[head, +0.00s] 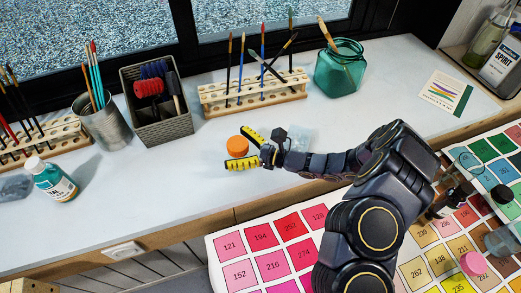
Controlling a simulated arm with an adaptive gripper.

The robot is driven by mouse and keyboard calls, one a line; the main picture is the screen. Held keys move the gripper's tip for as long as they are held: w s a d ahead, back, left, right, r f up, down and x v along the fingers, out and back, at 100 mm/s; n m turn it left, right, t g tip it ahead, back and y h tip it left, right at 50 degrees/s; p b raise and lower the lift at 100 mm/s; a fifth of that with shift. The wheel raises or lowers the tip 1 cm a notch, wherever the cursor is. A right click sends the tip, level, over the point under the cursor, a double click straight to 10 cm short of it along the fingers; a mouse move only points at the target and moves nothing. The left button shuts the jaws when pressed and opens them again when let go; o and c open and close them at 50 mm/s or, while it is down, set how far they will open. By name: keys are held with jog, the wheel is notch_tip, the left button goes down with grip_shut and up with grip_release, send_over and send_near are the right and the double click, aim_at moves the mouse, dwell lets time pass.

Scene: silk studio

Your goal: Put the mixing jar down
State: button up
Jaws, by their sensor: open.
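A small round orange-topped object (237,147), possibly the mixing jar's lid, is on the white counter near its front-middle. My gripper (247,149) points left, with its two yellow fingers apart, one on the far side and one on the near side of the orange top. I cannot tell whether either finger touches it. Whatever is below the orange top is hidden or too small to make out. A teal glass jar (338,70) with a brush in it stands upright at the back, apart from my gripper.
A brush rack (252,95), a grey basket (158,110) and a metal cup of brushes (104,122) stand along the back. The counter's front left is clear.

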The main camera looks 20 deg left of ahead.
send_over(278, 174)
jog(key=shift+w, duration=0.1)
jog(key=s+d+r+n+g+h, duration=0.1)
jog(key=s+r+n+g+h, duration=0.5)
jog(key=s+r+n, duration=0.65)
jog(key=s+d+r+n+t+h, duration=0.2)
jog(key=s+d+h, duration=0.3)
jog(key=d, duration=0.6)
jog(key=s+d+r+n+t+h, duration=0.2)
jog(key=s+d+t+h, duration=0.2)
jog(key=d, duration=0.7)
jog(key=s+h, duration=0.1)
jog(key=h, duration=0.1)
jog(key=shift+s+t+h, duration=0.2)
jog(key=shift+t+h, duration=0.2)
jog(key=shift+o, duration=0.7)
jog(key=shift+w, duration=0.1)
